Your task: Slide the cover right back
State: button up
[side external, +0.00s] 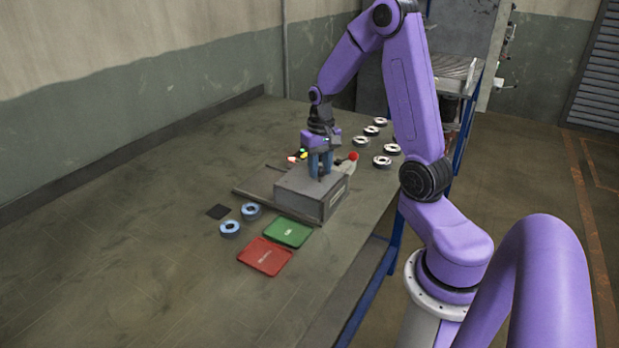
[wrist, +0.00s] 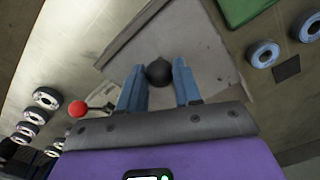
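The grey machine box (side external: 296,200) stands on the table, and its flat grey cover (wrist: 195,35) fills the upper middle of the wrist view. A round black knob (wrist: 159,73) sits on the cover. My gripper (side external: 320,170) points down at the box top. In the wrist view its blue fingers (wrist: 159,75) stand on either side of the knob, with no clear gap, and look shut on it. In the side view the fingers hide the knob. The inside of the box is hidden.
A red ball lever (side external: 353,156) sticks up behind the box. Several discs (side external: 382,161) lie at the far right. Two blue-rimmed discs (side external: 251,210), a black square (side external: 218,212), a green tray (side external: 288,232) and a red tray (side external: 265,256) lie in front. The table's left is clear.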

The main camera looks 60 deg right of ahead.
jog(key=w, duration=1.4)
jog(key=o, duration=0.8)
jog(key=shift+w, duration=0.1)
dwell(0.4)
notch_tip(320, 180, up, 8)
dwell(0.8)
dwell(0.4)
